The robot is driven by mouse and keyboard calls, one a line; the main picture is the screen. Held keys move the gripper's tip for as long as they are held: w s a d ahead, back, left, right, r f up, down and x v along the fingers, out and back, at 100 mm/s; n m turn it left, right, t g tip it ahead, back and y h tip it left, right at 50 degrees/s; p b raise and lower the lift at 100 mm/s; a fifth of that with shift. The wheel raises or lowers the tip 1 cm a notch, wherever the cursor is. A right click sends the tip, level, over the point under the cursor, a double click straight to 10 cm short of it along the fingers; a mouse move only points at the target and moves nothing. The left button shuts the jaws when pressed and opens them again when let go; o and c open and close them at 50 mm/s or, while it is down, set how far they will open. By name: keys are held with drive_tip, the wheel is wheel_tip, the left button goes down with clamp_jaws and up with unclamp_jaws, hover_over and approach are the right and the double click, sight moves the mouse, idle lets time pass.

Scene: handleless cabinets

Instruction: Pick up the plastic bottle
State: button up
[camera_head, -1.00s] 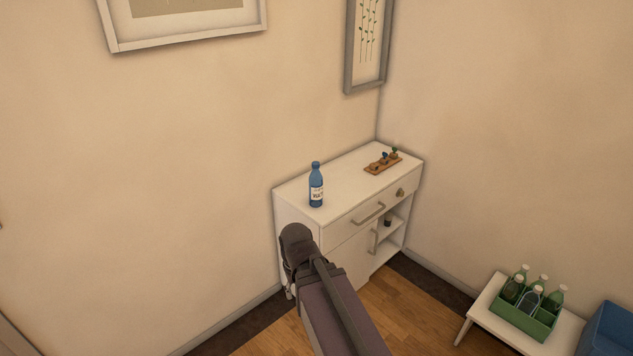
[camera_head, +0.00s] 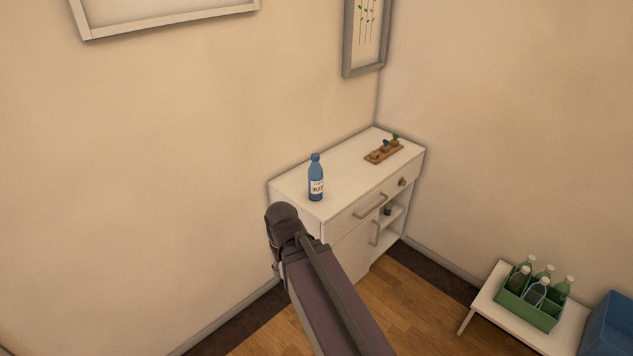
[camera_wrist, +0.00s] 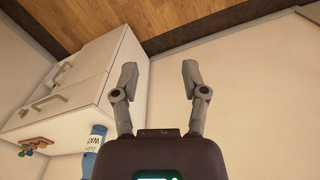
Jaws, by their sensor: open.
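A blue plastic bottle (camera_head: 316,180) with a white label stands upright on top of the white cabinet (camera_head: 345,172), near its left front edge. In the wrist view the bottle (camera_wrist: 95,139) shows at the lower left, partly cut off by my gripper's body. My gripper (camera_wrist: 158,70) is open and empty in the wrist view, its two fingers apart, with the bottle outside them to the left. In the head view my arm reaches toward the cabinet's left front side, and the fingers are hidden behind it.
A wooden tray with small items (camera_head: 384,152) lies at the cabinet top's far right. A low white table (camera_head: 484,311) at lower right holds a green crate (camera_head: 528,310) of green bottles, beside a blue object (camera_head: 612,325). Walls close off the corner behind the cabinet.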

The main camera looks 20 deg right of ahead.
drive_tip(key=shift+o, duration=1.2)
drive_tip(key=shift+a, duration=0.15)
drive_tip(key=o, duration=0.4)
drive_tip(key=shift+w, duration=0.1)
drive_tip(key=shift+c, duration=0.2)
drive_tip(key=m+t+h+b, duration=0.45)
drive_tip(key=t+b, duration=0.45)
drive_tip(key=t, duration=0.4)
approach(317, 172)
drive_tip(key=shift+s+a+r+n, duration=0.25)
drive_tip(key=shift+s+a+r, duration=0.05)
drive_tip(key=shift+s, duration=0.1)
drive_tip(key=shift+b+x, duration=1.8)
drive_tip(key=shift+x, duration=2.55)
drive_tip(key=shift+s+f, duration=0.15)
